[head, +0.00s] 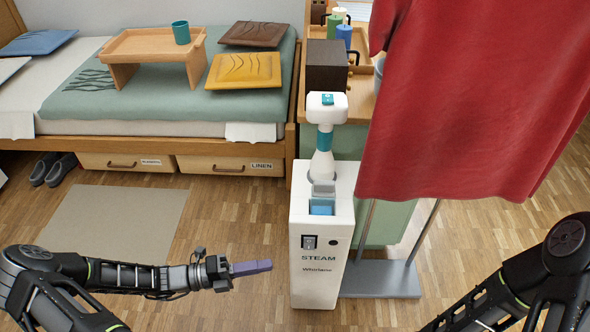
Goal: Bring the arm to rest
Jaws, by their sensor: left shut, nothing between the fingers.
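My left arm (125,275) reaches in from the left, low over the floor. Its gripper (262,266) has purple-grey fingers pointing right, shut with nothing between them. The fingertips are a little left of the white steam unit, apart from it in the picture. My right arm (520,280) comes in at the lower right, and its gripper is out of the frame.
A white steam unit (307,270) stands ahead, beside a red cloth (460,100) hanging over a grey stand base (385,280). A bed with a wooden tray table (150,43) is behind, over two under-bed drawers (232,166). A beige rug (115,218) lies on the floor.

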